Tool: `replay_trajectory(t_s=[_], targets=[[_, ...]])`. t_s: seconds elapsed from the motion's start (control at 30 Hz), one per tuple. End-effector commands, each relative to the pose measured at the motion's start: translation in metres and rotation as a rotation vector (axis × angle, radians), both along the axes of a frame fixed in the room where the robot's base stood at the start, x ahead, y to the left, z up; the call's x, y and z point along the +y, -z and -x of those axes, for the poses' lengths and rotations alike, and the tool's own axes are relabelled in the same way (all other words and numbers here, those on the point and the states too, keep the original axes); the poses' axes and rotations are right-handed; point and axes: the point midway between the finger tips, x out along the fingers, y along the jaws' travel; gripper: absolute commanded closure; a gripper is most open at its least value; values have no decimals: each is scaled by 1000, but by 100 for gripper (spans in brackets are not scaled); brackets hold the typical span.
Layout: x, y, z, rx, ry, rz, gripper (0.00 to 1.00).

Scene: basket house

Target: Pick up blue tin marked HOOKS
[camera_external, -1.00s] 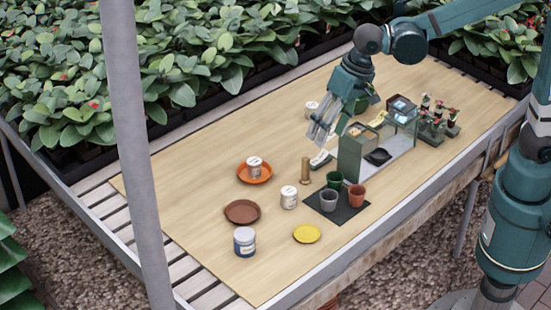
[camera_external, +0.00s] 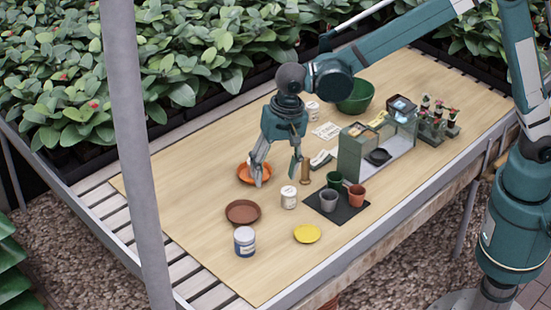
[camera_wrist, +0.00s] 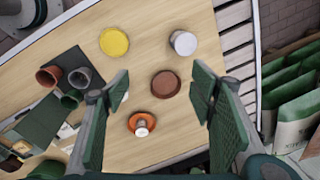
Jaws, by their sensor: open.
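A blue tin (camera_external: 245,242) with a white lid and a pale label stands upright near the front left of the table. The label is too small to read. In the wrist view the tin (camera_wrist: 184,43) shows from above, beyond the fingers and right of centre. My gripper (camera_external: 276,176) is open and empty above the table, behind and to the right of the tin, near the orange saucer (camera_external: 242,177).
A brown saucer (camera_external: 242,211), a white tin (camera_external: 289,197) and a yellow plate (camera_external: 307,234) lie around the blue tin. Small pots on a black mat (camera_external: 325,211), a wooden post (camera_external: 305,171) and a glass-sided case (camera_external: 375,150) stand right. A metal pole (camera_external: 135,140) crosses the left foreground.

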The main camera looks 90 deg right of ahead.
Motion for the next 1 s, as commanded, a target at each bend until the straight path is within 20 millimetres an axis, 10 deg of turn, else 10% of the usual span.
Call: replay_trajectory(t_s=[1.0], targets=[[47,147,-92,143,370,-9,45]])
